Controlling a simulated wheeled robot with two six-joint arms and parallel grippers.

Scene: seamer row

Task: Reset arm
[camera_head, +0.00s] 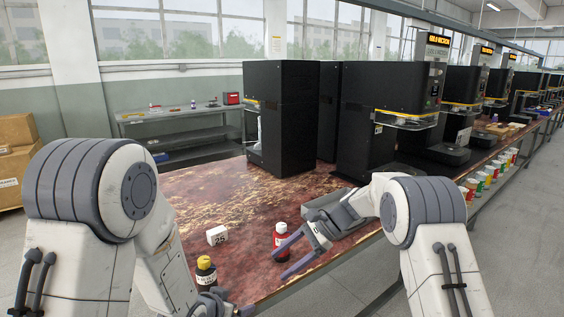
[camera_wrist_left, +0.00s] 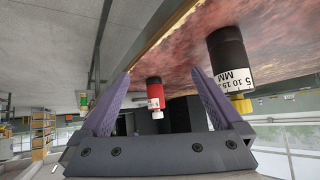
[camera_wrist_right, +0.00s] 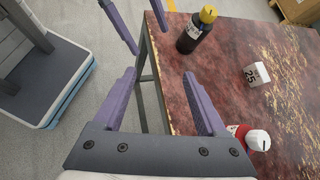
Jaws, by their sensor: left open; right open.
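My left gripper (camera_head: 232,308) is low at the bottom of the head view, mostly cut off. Its spread fingers show in the left wrist view (camera_wrist_left: 160,92) with nothing held between them. My right gripper (camera_head: 280,262) is open and empty over the table's front edge, close to a red bottle with a white cap (camera_head: 281,240). In the right wrist view its fingers (camera_wrist_right: 160,78) are apart, and the red bottle is partly hidden behind one finger. A dark bottle with a yellow cap (camera_head: 206,272) stands upright near my left gripper.
A white block marked 25 (camera_head: 216,235) sits on the worn red-brown table (camera_head: 215,190). A grey tray (camera_head: 327,198) lies behind my right forearm. Tall black machines (camera_head: 283,115) line the back. The table between block and machines is clear.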

